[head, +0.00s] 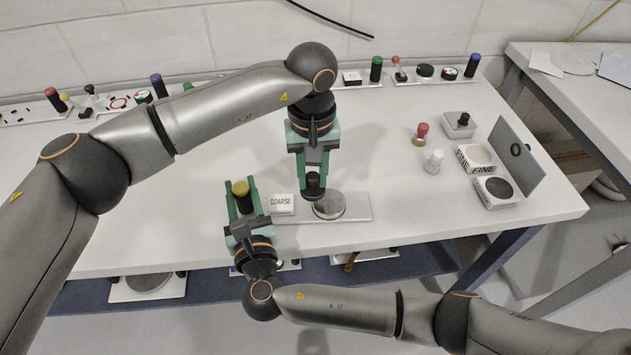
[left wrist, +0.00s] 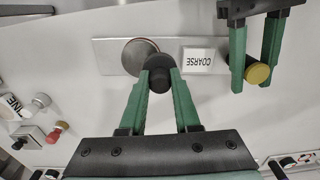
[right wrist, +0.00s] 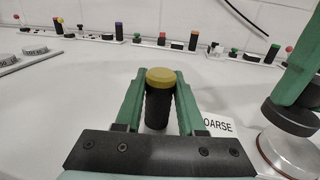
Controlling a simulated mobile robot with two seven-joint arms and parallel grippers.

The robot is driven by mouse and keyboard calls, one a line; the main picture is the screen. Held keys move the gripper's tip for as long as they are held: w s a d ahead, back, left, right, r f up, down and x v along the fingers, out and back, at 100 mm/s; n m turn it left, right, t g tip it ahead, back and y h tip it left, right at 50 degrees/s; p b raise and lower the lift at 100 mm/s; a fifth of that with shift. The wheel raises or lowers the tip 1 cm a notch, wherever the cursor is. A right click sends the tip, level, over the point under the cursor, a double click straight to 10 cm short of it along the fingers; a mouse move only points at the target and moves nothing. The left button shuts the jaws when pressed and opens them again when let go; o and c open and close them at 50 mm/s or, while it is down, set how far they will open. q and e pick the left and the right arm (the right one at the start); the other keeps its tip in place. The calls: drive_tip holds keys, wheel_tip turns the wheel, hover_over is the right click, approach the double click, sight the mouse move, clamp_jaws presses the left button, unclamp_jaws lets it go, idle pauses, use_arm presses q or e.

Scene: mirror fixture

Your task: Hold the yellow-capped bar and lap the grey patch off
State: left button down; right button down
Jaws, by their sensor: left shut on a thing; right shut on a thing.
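My right gripper (head: 241,198) is shut on the black yellow-capped bar (right wrist: 158,100), which is upright left of the COARSE label (head: 281,203). The yellow cap also shows in the left wrist view (left wrist: 258,73). My left gripper (head: 314,178) is shut on a black-knobbed tool (left wrist: 159,75) with a dark round foot (right wrist: 291,117). The tool is at the round disc (head: 329,206) on the pale plate (head: 358,208); I cannot tell whether they touch. The disc has a brownish rim and a greyish face, partly hidden by the tool. I cannot make out a separate grey patch.
At the right stand blocks marked FINE (head: 480,157), a white knob (head: 433,160), a red-topped knob (head: 421,133) and an upright grey panel (head: 520,158). Several coloured-cap posts line the back edge.

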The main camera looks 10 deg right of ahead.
use_arm(q)
drive_tip(key=shift+r, duration=2.45)
drive_tip(key=shift+f, duration=0.2)
